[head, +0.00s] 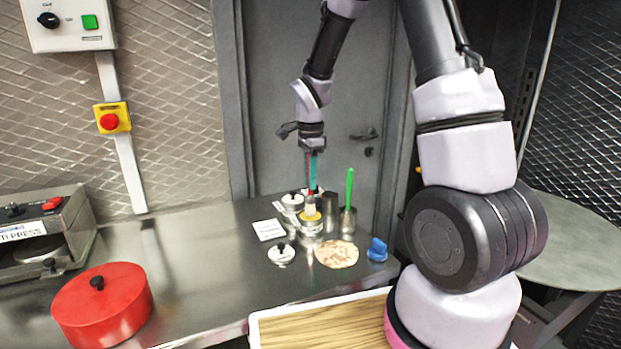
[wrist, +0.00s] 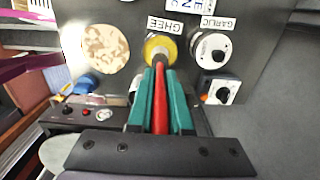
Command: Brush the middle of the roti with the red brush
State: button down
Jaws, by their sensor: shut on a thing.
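My gripper (head: 313,172), with teal fingers, is shut on the red brush (wrist: 160,105), which points down. The brush's tip is at the yellow ghee pot (head: 311,219), and I cannot tell whether it touches the ghee. In the wrist view the pot (wrist: 152,47), labelled GHEE, lies just beyond the brush. The roti (head: 337,254) is a pale, brown-spotted disc flat on the steel counter, in front of the pot and to its right. It shows whole at the upper left of the wrist view (wrist: 106,49), clear of my gripper.
A green-handled brush (head: 349,188) stands in a metal cup (head: 348,221). Lidded pots (head: 281,254) stand near the ghee, including one by the GARLIC label (wrist: 212,49). A blue object (head: 377,250) lies right of the roti. A red lidded pot (head: 102,305) stands at left.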

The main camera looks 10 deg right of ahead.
aim_at(310, 194)
jog(key=shift+f, duration=0.6)
dwell(1.6)
jog(key=shift+r, duration=0.1)
notch_tip(310, 194, up, 7)
dwell(0.7)
dwell(0.4)
